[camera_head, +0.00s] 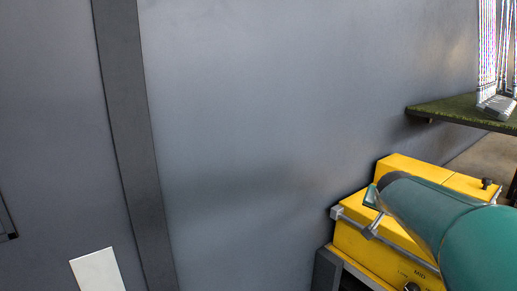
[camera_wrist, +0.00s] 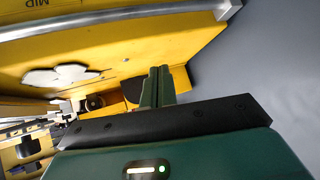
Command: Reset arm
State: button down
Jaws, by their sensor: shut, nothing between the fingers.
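My gripper (camera_wrist: 158,86) shows in the wrist view as two narrow green fingers close together, shut and empty. It points toward the yellow machine (camera_wrist: 150,45), which fills the upper left there. In the head view my green arm reaches in from the lower right, in front of the yellow machine (camera_head: 405,167) and hiding part of it. The fingers cannot be made out clearly in the head view. I cannot tell how far the fingertips are from the machine.
A grey wall (camera_head: 270,110) fills most of the head view. A green-topped shelf (camera_head: 440,108) at right carries a stand of thin striped shafts (camera_head: 496,104). A silver bar (camera_wrist: 110,18) runs along the machine, with a white patch (camera_wrist: 62,76) beneath. Metal parts (camera_wrist: 30,128) crowd the lower left.

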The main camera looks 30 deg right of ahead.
jog(key=a+f+n+t+y, duration=0.15)
jog(key=a+n+y, duration=0.4)
jog(key=a, duration=1.85)
jog(key=s+a+f+n+g+y, duration=0.1)
jog(key=s+a+f+n, duration=0.1)
jog(key=a, duration=0.6)
jog(key=s+a+f+n+g+y, duration=0.1)
jog(key=s+a+f+n, duration=0.2)
jog(key=a, duration=0.6)
jog(key=shift+s+a+n, duration=0.2)
jog(key=shift+s+n, duration=0.85)
jog(key=shift+s, duration=0.15)
